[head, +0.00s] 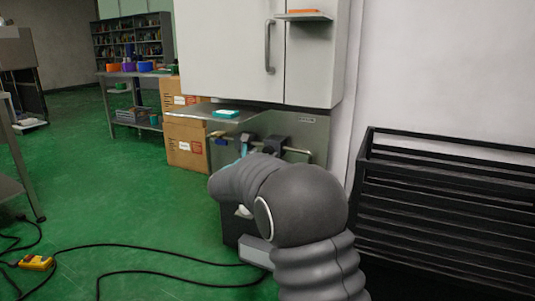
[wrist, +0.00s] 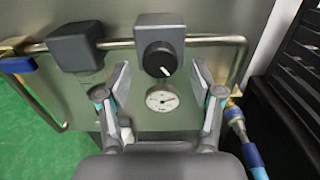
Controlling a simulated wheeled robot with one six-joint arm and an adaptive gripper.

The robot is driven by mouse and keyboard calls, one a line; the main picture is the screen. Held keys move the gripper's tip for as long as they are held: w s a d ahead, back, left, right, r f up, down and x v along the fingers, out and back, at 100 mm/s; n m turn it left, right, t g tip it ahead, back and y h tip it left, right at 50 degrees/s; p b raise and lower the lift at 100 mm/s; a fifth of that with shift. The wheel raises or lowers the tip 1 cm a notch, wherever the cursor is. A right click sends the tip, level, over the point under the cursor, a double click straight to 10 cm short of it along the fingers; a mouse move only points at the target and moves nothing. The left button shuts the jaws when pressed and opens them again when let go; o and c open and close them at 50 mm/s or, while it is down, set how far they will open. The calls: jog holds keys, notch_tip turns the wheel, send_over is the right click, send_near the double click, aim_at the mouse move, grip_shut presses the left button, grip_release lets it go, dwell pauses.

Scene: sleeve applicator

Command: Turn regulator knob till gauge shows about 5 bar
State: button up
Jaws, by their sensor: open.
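The regulator knob (wrist: 160,60) is black and round with a white pointer mark, on a grey block in the wrist view. The mark points to the lower right. The round white gauge (wrist: 162,98) sits just below it; its needle and numbers are too small to read surely. My gripper (wrist: 160,88) is open, its two fingers on either side of the gauge and below the knob, with nothing between them. In the head view my arm hides the gauge and most of the regulator area; a dark regulator part (head: 274,145) shows above it.
In the wrist view a dark box (wrist: 75,47) stands left on the pipe, with a blue-handled valve (wrist: 18,64) beyond it. A blue hose fitting (wrist: 238,125) is at right. A black slatted rack (head: 445,205) stands right of the cabinet (head: 245,50). Cables cross the green floor.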

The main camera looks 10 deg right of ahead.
aim_at(268, 152)
jog(key=shift+x, duration=1.7)
jog(key=shift+s, duration=0.1)
jog(key=c, duration=1.1)
jog(key=shift+c, duration=0.3)
jog(key=shift+n, duration=0.3)
